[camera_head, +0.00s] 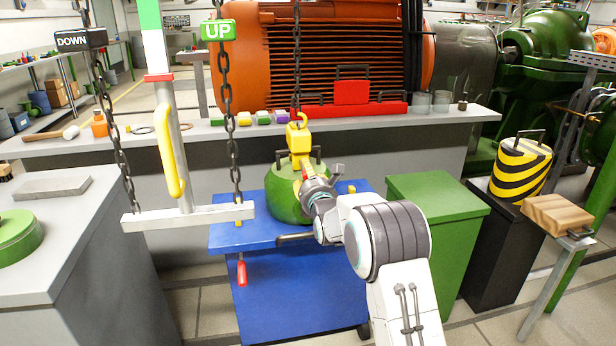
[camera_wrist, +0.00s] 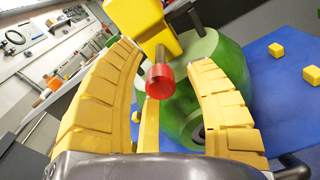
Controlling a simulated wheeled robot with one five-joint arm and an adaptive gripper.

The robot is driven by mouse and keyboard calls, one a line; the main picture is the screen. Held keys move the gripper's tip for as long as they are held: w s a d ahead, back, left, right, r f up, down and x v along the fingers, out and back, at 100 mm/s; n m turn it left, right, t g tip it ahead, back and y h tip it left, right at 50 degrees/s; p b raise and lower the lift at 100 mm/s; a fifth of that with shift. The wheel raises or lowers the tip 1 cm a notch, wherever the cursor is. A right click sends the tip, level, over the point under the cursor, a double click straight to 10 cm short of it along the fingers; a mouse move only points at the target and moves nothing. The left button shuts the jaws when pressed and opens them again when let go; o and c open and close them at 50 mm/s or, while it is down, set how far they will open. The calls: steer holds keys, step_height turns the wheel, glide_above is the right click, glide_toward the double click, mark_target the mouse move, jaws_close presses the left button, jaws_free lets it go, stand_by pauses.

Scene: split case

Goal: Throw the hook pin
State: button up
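The hook pin is a red-ended grey pin in the yellow hook block (camera_head: 298,138), which hangs on a chain above the green rounded case (camera_head: 284,198). In the wrist view the red end of the hook pin (camera_wrist: 160,82) points toward the camera, below the yellow block (camera_wrist: 140,22). My gripper (camera_wrist: 165,62) is open, with one yellow finger on each side of the pin and visible gaps. The green case (camera_wrist: 222,62) is behind the right finger. In the head view my gripper (camera_head: 312,180) is in front of the case and hides part of it.
The case stands on a blue cart (camera_head: 275,290) with small yellow blocks on its top. Chains labelled DOWN (camera_head: 73,40) and UP (camera_head: 219,30) hang at left, beside a post with a yellow handle (camera_head: 170,155). A green box (camera_head: 437,200) stands right.

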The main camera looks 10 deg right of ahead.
steer(key=shift+s, duration=0.1)
steer(key=s, duration=1.2)
stand_by(0.4)
steer(key=s+r+m+g+p, duration=0.7)
steer(key=s+r+m+p, duration=0.7)
steer(key=s+m+p, duration=0.15)
steer(key=s+r+m+g+p, duration=0.3)
steer(key=s+m+p, duration=0.4)
steer(key=s, duration=0.5)
steer(key=s+r+m+g+p, duration=0.4)
steer(key=s+r+m+p, duration=0.2)
steer(key=s+m, duration=0.4)
steer(key=s+p, duration=0.1)
steer(key=s, duration=0.1)
steer(key=shift+s+r+g+p, duration=0.15)
steer(key=shift+s+g+p, duration=0.15)
steer(key=shift+s+p, duration=0.1)
